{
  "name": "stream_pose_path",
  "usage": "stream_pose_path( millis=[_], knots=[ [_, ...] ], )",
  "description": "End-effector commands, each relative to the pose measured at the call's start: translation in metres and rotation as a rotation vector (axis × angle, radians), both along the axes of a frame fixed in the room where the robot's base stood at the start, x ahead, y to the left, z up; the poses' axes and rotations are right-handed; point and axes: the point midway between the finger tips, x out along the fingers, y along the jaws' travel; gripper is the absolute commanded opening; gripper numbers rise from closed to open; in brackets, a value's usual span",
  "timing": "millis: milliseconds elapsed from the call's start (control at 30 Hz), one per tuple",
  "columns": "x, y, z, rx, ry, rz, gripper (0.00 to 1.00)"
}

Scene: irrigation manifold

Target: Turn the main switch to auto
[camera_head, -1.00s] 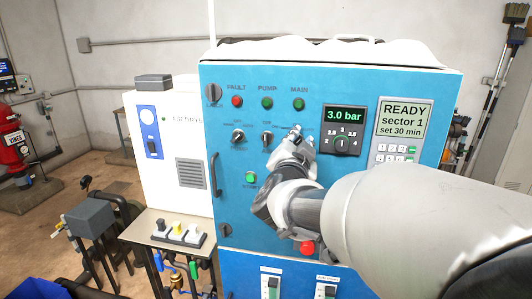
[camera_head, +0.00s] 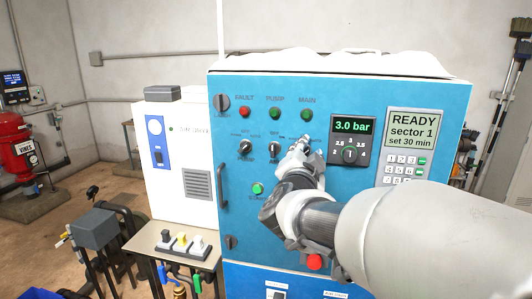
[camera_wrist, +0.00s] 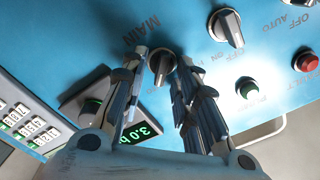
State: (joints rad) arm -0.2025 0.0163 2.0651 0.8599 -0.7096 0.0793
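The main switch (camera_wrist: 161,66) is a dark rotary knob on the blue cabinet front, with the word MAIN printed beside it in the wrist view. My gripper (camera_wrist: 163,62) is open, with one fingertip on either side of this knob. I cannot tell whether the fingers touch it. The knob's exact pointer setting is not clear.
The pressure display (camera_head: 352,128) and keypad panel (camera_head: 410,145) are to the right. A red button (camera_head: 314,261) is below my arm.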

Motion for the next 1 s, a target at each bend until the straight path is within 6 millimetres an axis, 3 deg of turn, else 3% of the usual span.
stream_pose_path(
  millis=[333,800,1000],
  knots=[
    [-0.010,0.004,0.000,0.000,-0.001,0.001,0.28],
    [-0.097,0.033,0.001,0.000,-0.002,0.004,0.28],
    [-0.113,0.037,0.000,0.000,-0.001,0.001,0.28]
  ],
)
